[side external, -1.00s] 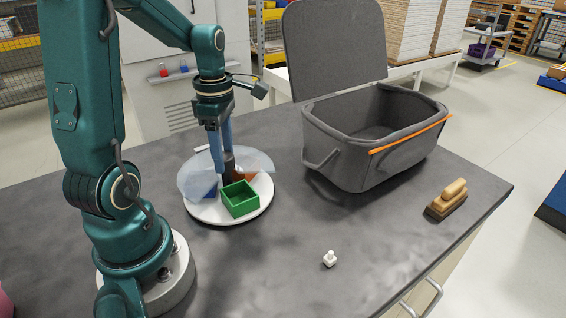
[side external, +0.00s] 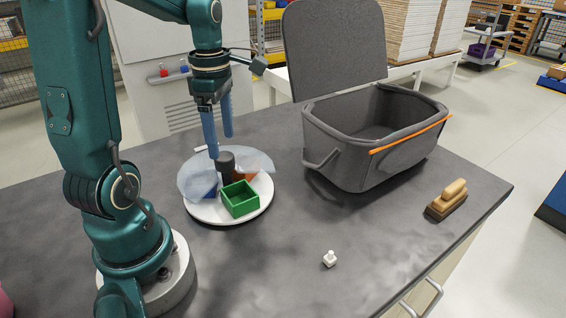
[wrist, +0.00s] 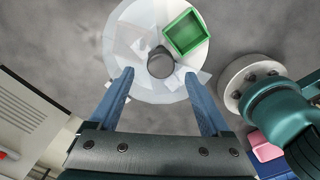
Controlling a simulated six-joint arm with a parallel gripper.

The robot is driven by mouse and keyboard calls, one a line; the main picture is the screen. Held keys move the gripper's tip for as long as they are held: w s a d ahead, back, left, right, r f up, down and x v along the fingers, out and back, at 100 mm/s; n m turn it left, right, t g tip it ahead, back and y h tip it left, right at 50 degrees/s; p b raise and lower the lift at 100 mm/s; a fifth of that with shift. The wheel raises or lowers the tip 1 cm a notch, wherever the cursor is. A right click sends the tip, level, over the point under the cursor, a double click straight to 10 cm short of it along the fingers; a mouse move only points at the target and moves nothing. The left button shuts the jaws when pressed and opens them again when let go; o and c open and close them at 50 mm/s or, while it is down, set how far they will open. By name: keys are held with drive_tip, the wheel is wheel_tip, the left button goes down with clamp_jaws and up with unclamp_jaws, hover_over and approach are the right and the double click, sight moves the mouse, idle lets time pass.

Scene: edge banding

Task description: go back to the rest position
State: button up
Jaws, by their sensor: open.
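My gripper (side external: 219,142) is open and empty, with its two blue fingers pointing down above a round white tray (side external: 210,214). The tray also shows in the wrist view (wrist: 198,62). A dark round knob (side external: 225,162) stands on a translucent cover over part of the tray, just below the fingertips; in the wrist view the knob (wrist: 160,64) lies between and beyond the fingers. A green open box (side external: 240,199) sits on the uncovered front of the tray, and also shows in the wrist view (wrist: 187,33). Blue and orange pieces under the cover are partly hidden.
A grey bin (side external: 345,165) with its lid raised and an orange strip on its rim stands right of the tray. A wooden-handled brush (side external: 447,199) lies near the right edge. A small white piece (side external: 329,259) stands near the front edge. The dark bench between them is clear.

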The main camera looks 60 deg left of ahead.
drive_tip(key=shift+r, duration=0.5)
